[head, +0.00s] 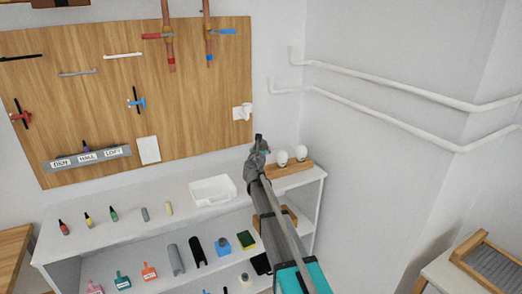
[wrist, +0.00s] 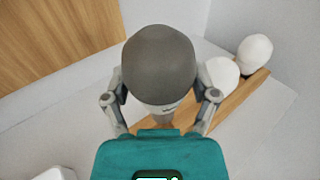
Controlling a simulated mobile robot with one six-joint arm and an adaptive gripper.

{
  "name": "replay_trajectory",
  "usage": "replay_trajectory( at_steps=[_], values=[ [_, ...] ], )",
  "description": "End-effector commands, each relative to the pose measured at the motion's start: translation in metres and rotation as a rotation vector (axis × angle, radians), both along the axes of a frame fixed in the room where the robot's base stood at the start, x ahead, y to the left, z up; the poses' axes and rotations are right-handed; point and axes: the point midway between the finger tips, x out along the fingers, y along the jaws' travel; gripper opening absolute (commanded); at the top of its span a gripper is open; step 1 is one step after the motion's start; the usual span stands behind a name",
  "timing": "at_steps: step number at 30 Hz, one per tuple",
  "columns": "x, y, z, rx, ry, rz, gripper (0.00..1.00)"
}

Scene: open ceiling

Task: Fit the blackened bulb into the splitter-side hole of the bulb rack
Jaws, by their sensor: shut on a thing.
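The blackened bulb (wrist: 160,62) is a dark grey dome with a lighter lower band, large in the middle of the wrist view. My gripper (wrist: 161,98) is shut on it, one finger on each side; in the head view my gripper (head: 258,146) is at the left end of the bulb rack. The wooden bulb rack (wrist: 243,99) runs diagonally beneath and to the right of the bulb. It also shows in the head view (head: 291,168). Two white bulbs stand in its right part. The bulb hides the rack's near end, so I cannot tell whether it touches a hole.
The white bulbs (wrist: 256,48) and (wrist: 222,74) stand close to my right finger. A white tray (head: 213,191) lies left of the rack on the shelf top (head: 185,215). A wooden pegboard (head: 205,110) is behind, and a wall is to the right.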

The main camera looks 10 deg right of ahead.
Motion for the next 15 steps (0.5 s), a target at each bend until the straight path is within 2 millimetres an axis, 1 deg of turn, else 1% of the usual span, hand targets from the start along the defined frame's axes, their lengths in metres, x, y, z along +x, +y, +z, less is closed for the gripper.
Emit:
replay_trajectory(
  at_steps=[1, 3, 15],
  values=[
    [0.000, 0.000, -0.008, 0.000, 0.000, 0.000, 0.29],
    [0.000, 0.000, -0.013, 0.000, 0.000, 0.000, 0.29],
    [0.000, -0.001, -0.037, 0.000, 0.000, -0.001, 0.29]
  ],
)
